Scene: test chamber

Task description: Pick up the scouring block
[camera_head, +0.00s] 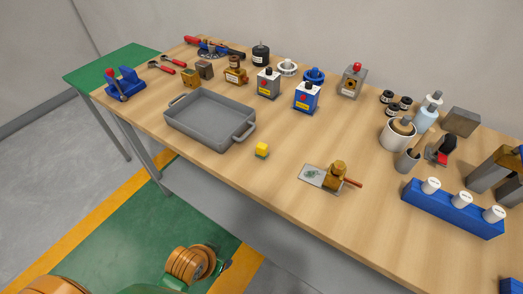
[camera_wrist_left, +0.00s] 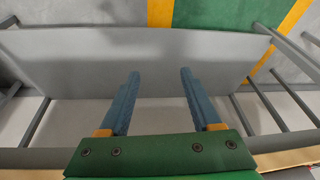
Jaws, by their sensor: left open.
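The scouring block seems to be the small yellow block with a darker, greenish lower part (camera_head: 262,149). It sits on the wooden table (camera_head: 215,165) near the front edge, just right of the grey tray, and nothing touches it. My left gripper (camera_wrist_left: 157,73) shows in the left wrist view with its two blue fingers apart and nothing between them. It faces a plain grey panel and table legs. The block is not in that view. In the head view only part of my arm shows at the bottom, below the table's front edge, and no fingertips. My right gripper is not in view.
A grey tray (camera_head: 187,131) with handles stands left of the block. A metal plate (camera_head: 312,174) and a brass piece with a red-brown handle (camera_head: 337,175) lie to its right. A blue rack (camera_head: 450,211) stands farther right. The table between tray and plate is mostly clear.

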